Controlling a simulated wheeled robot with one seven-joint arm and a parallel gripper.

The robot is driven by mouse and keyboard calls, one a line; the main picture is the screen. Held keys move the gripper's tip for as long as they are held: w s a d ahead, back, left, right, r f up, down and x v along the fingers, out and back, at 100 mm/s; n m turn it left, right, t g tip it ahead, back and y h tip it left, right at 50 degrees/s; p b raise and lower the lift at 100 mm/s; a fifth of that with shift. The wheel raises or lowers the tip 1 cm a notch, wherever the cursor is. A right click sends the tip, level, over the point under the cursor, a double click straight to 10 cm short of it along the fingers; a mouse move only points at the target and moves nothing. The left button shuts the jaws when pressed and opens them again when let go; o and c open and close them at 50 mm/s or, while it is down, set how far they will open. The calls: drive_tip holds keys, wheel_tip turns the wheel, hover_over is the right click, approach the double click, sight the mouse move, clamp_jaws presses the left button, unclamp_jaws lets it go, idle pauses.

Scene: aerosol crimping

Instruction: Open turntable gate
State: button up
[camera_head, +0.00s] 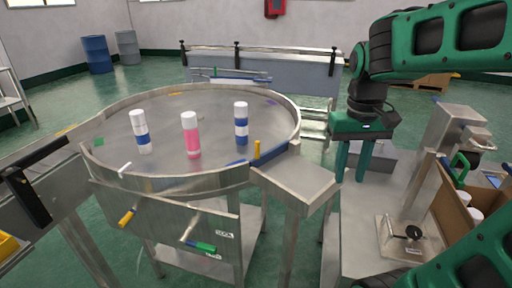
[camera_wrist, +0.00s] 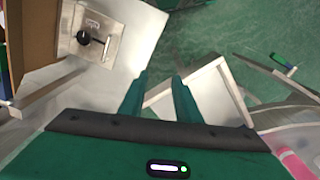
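The round steel turntable (camera_head: 215,105) stands left of centre with a raised rim. A yellow upright peg (camera_head: 257,149) stands at its front-right rim beside the steel outlet chute (camera_head: 297,180); I cannot tell for certain which part is the gate. A green-tipped lever (camera_head: 204,247) and a yellow-tipped lever (camera_head: 127,217) stick out from the front panel. My gripper (camera_head: 351,180) points down to the right of the chute, apart from it, fingers open and empty. In the wrist view, my gripper (camera_wrist: 160,85) shows a clear gap, with the chute (camera_wrist: 205,95) beyond and the green-tipped lever (camera_wrist: 283,68) at upper right.
A blue-and-white can (camera_head: 141,132), a pink can (camera_head: 191,135) and another blue-and-white can (camera_head: 241,124) stand upright on the turntable. A steel table (camera_head: 365,240) with a small black-knobbed fixture (camera_head: 410,233) and a cardboard box (camera_head: 455,215) lies at right. A conveyor (camera_head: 285,72) is behind.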

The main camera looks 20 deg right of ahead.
drive_tip(key=w+a+r+n, duration=0.2)
drive_tip(key=w+a+r, duration=0.15)
drive_tip(key=w, duration=0.25)
drive_tip(key=w+a+r+n, duration=0.1)
drive_tip(key=w+a+r, duration=0.1)
drive_tip(key=w+a, duration=0.3)
wheel_tip(320, 180, up, 4)
drive_tip(key=f+n, duration=0.1)
drive_tip(key=n, duration=0.2)
hover_over(257, 157)
drive_tip(key=shift+w+d+r, duration=0.25)
drive_tip(key=shift+w, duration=0.1)
drive_tip(key=shift+w+a+f, duration=0.1)
drive_tip(key=shift+a+f, duration=0.05)
wheel_tip(257, 157, down, 10)
drive_tip(key=shift+f, duration=0.2)
clamp_jaws()
